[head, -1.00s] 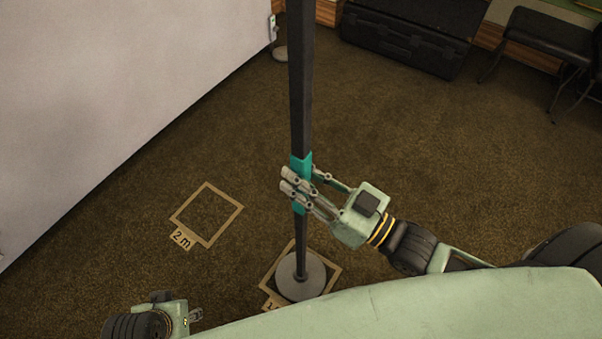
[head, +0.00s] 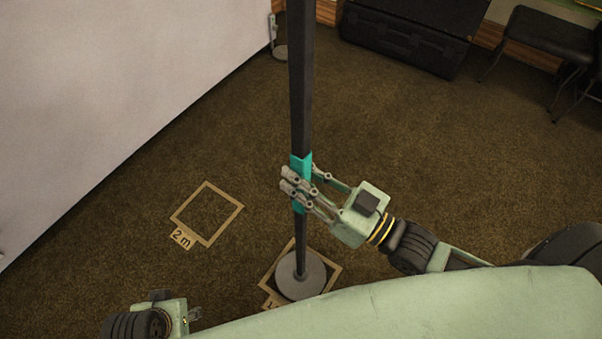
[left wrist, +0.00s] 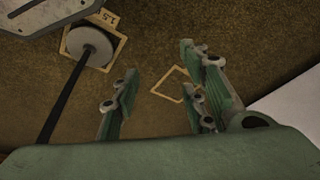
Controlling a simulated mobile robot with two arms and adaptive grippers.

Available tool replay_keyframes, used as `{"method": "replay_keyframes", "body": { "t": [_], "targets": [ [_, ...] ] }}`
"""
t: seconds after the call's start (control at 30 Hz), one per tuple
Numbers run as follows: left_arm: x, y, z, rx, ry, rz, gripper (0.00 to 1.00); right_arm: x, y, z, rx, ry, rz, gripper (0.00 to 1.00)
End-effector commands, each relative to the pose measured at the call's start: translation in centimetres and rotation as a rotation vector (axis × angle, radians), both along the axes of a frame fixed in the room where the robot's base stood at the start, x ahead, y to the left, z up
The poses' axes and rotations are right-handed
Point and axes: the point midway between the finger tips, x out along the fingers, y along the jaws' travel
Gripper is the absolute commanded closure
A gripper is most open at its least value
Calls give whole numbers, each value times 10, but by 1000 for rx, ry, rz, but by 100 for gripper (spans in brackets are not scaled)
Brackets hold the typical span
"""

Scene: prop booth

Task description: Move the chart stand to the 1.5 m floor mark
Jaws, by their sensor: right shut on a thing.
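The chart stand (head: 300,110) is a dark upright pole with a teal sleeve (head: 301,165) and a round grey base (head: 300,275). My right gripper (head: 300,187) is shut around the sleeve. The base rests within the square tan floor mark (head: 270,270), whose label my body partly hides in the head view. The left wrist view shows this mark (left wrist: 118,52) labelled 1.5, with the base (left wrist: 88,44) inside or over its outline; I cannot tell the exact centring. My left gripper (left wrist: 160,88) is open and empty, low at left in the head view (head: 194,314). The stand's top is out of view.
A second floor mark (head: 207,214), labelled 2 m, lies empty to the left. A pale wall panel (head: 100,100) stands at left with a foot (head: 280,50). A black case (head: 415,35) and dark chair (head: 545,40) stand at the back. The carpet between is clear.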

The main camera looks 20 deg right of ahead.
Motion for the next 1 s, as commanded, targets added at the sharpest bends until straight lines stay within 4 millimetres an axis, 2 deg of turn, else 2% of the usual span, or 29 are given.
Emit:
{"method": "replay_keyframes", "body": {
  "t": [0.33, 1.0],
  "targets": [
    [2, -1, 11, -2, -14, 0, 60, 0, 0, 1, 6, -11, 1, 100],
    [-2, 0, 19, -2, -13, 1, 60, 0, 0, -5, 6, -11, 1, 100]
  ]
}}
